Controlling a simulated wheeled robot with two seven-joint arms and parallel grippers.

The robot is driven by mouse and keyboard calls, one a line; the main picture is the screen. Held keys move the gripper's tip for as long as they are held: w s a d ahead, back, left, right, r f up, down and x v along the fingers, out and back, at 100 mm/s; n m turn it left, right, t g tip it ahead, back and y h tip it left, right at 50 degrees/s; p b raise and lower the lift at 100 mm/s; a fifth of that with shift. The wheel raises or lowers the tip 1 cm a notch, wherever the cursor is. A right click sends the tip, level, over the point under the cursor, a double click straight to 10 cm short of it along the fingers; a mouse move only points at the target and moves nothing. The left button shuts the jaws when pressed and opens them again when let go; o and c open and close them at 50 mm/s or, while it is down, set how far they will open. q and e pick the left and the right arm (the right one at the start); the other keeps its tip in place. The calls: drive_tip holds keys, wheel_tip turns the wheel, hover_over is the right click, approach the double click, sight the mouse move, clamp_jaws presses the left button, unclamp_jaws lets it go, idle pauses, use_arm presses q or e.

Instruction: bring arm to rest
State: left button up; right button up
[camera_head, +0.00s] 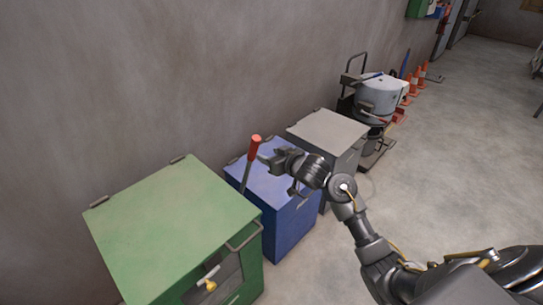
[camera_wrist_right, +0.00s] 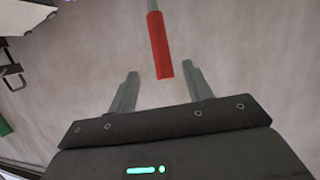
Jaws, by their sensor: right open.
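My right arm reaches in from the lower right in the head view. Its gripper (camera_head: 268,157) is close to a lever with a red handle (camera_head: 254,147), which stands up beside the blue box (camera_head: 268,186). In the right wrist view the gripper (camera_wrist_right: 161,80) has its two fingers apart. The red handle (camera_wrist_right: 159,45) shows just beyond the fingertips, roughly in line with the gap, and nothing is seen held. My left gripper does not show.
A green cabinet (camera_head: 165,225) with a front handle stands at the left. A grey box (camera_head: 328,130) stands beyond the blue one. Farther back are a cart with a white drum (camera_head: 380,92) and orange cones (camera_head: 422,75). Open concrete floor (camera_head: 450,150) lies to the right.

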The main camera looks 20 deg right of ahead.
idle(0.3)
wheel_tip(320, 180, down, 20)
drive_tip(key=d+g+h, duration=0.1)
drive_tip(key=d+g, duration=0.1)
drive_tip(key=d, duration=0.1)
drive_tip(key=s+f+g+h+b, duration=0.1)
drive_tip(key=s+f+g, duration=0.1)
drive_tip(key=s+f, duration=0.75)
drive_tip(key=s+f+g+b, duration=0.1)
drive_tip(key=s+f, duration=0.5)
drive_tip(key=f, duration=0.7)
drive_tip(key=s+a+f+g+h, duration=0.1)
drive_tip(key=s+f+g, duration=0.1)
drive_tip(key=s+f, duration=0.75)
drive_tip(key=s+f+g, duration=0.2)
drive_tip(key=s+f, duration=0.4)
drive_tip(key=s, duration=0.6)
drive_tip(key=s+a+f+g+b, duration=0.1)
drive_tip(key=s+f+g, duration=0.1)
drive_tip(key=s, duration=0.9)
drive_tip(key=s+a+f+g+b, duration=0.1)
drive_tip(key=s+a+f, duration=0.1)
drive_tip(key=s, duration=0.9)
drive_tip(key=shift+f+n+g, duration=0.3)
drive_tip(key=shift+n+g, duration=0.1)
